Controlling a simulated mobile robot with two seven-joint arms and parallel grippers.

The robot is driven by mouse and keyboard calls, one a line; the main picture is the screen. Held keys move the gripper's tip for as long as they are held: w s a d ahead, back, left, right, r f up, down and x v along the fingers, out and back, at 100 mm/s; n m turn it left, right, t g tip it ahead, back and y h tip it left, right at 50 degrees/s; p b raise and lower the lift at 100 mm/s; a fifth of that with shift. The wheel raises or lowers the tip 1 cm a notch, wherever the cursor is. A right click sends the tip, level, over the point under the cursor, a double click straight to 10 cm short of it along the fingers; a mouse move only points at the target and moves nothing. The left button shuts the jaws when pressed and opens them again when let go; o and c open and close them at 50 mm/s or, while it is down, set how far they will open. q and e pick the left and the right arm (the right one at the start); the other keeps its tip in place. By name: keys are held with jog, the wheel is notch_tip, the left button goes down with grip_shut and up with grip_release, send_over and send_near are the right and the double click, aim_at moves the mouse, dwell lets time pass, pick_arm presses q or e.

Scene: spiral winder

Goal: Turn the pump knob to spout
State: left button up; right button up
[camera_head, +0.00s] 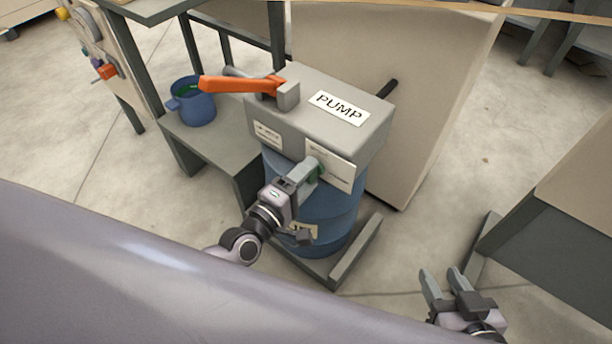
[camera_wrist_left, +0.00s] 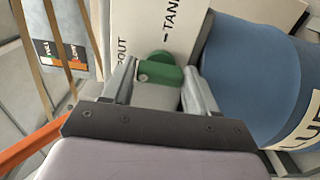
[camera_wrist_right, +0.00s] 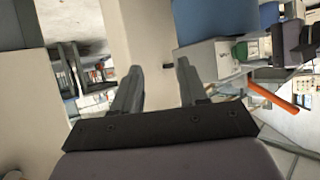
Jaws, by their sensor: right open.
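The grey pump box (camera_head: 290,125) carries a PUMP label and sits on a blue drum (camera_head: 325,215). Its green knob (camera_wrist_left: 165,70) is on a white plate (camera_wrist_left: 150,28) lettered TANK and partly hidden "...OUT". The knob's setting is not clear. My left gripper (camera_head: 308,169) is at the box front. In the left wrist view its fingers (camera_wrist_left: 160,82) are apart, one on each side of the knob, with no clear grip. My right gripper (camera_head: 445,283) is open and empty at the lower right, away from the pump. The knob also shows in the right wrist view (camera_wrist_right: 240,51).
An orange lever (camera_head: 240,84) sticks out left from the box top. A blue mug (camera_head: 193,108) stands on the grey shelf (camera_head: 215,145) under that side. A tall beige panel (camera_head: 420,110) is behind the box.

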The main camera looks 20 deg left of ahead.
pick_arm(q)
jog(key=shift+o, duration=1.2)
jog(key=p+v, duration=0.1)
jog(key=v, duration=0.6)
pick_arm(e)
jog(key=shift+s+d+f, duration=0.2)
jog(key=shift+d+f, duration=0.2)
jog(key=shift+d, duration=0.05)
pick_arm(q)
jog(key=shift+s, duration=0.1)
pick_arm(e)
jog(key=shift+a+r, duration=0.1)
jog(key=shift+r, duration=0.05)
